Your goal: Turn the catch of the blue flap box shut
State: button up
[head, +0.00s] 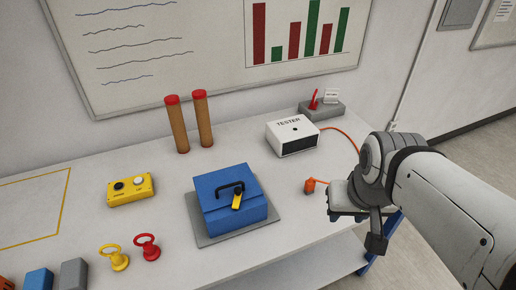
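The blue flap box (215,190) stands on a grey base plate (203,234) near the middle of the table. Its flap appears down, with a black handle (222,187) on top. The yellow catch (237,200) lies near the flap's front edge, slanting, with a dark part at its upper end. Whether it holds the flap cannot be told. My gripper (373,232) is at the right, near the table's right edge, well apart from the box. Its fingers are seen from the side, so its opening is unclear.
A white tester (292,135) with an orange cable and orange plug (310,186) stands right of the box. Two brown cylinders (177,125) stand behind. A yellow button box (130,189) and yellow and red ring-handled pieces (147,247) are left. Table between box and plug is clear.

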aim_at(238, 192)
jog(key=z, duration=1.55)
jog(key=k, duration=2.35)
jog(key=u, duration=1.2)
jog(key=i, duration=1)
jog(key=u, duration=0.1)
